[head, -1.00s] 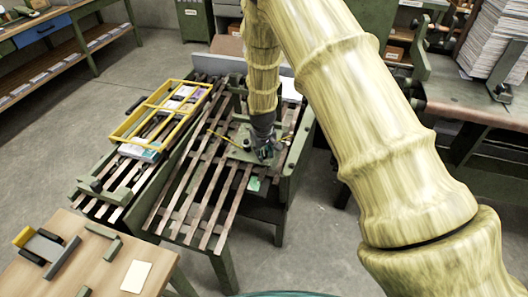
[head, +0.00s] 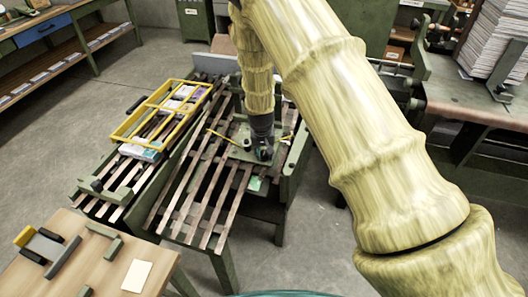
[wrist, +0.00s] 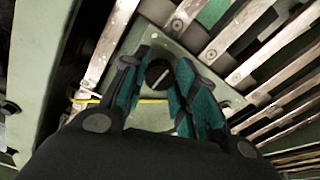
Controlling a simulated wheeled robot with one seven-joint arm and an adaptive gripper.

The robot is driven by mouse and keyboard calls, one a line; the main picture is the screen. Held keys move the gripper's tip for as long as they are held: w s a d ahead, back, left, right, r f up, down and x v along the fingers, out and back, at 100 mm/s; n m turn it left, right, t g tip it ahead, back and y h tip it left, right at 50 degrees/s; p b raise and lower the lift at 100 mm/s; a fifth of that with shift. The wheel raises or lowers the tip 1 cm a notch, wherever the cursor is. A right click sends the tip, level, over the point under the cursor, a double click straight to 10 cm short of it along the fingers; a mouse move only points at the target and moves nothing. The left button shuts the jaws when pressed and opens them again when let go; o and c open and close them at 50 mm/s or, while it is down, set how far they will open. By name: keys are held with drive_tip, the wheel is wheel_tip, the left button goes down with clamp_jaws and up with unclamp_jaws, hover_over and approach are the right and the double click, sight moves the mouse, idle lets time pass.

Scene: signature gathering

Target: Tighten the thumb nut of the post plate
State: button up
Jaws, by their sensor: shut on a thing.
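The post plate (head: 240,154) is a grey-green plate lying on the slatted bed of the green-framed machine. It also shows in the wrist view (wrist: 133,44), under my fingers. The thumb nut (wrist: 158,74) is a round dark knob with a light slot or bar across it, over the plate. My gripper (wrist: 160,85) has its teal-padded fingers on either side of the nut and is shut on it. In the head view, my gripper (head: 263,153) points down at the plate, and the nut cannot be made out there.
A yellow divided frame (head: 147,125) with packets lies on the slats to the left. A yellow rod (wrist: 92,100) shows beside the plate. A green side rail (head: 298,155) stands close right of my gripper. A wooden table (head: 90,265) is at the front left.

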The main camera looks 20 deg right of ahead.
drive_tip(key=o, duration=1)
drive_tip(key=v, duration=1.2)
